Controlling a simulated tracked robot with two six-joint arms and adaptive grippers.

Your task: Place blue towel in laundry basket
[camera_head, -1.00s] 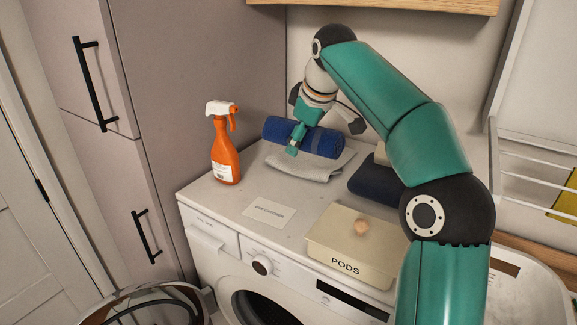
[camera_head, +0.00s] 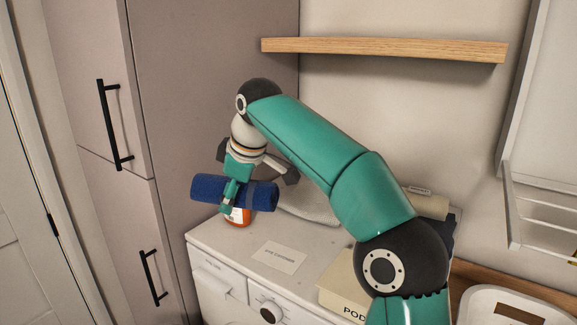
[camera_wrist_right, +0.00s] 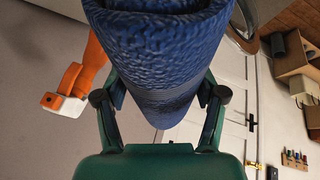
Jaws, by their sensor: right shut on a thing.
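The rolled blue towel (camera_head: 262,196) is held up off the washing machine top, to the left of where it lay, in front of the orange spray bottle (camera_head: 238,216). My right gripper (camera_head: 230,190) is shut on it. In the right wrist view the towel (camera_wrist_right: 165,60) fills the space between the two fingers. A white tub with a slot in its rim (camera_head: 490,300), possibly the laundry basket, is cut off at the lower right, apart from the towel. My left gripper is not in view.
A washing machine (camera_head: 225,245) carries a grey cloth (camera_head: 308,205), a small card (camera_head: 279,257) and a cream PODS box (camera_head: 340,285). A wooden shelf (camera_head: 385,48) hangs above. A tall cabinet (camera_head: 215,110) borders the left. A drying rack (camera_head: 540,240) is at right.

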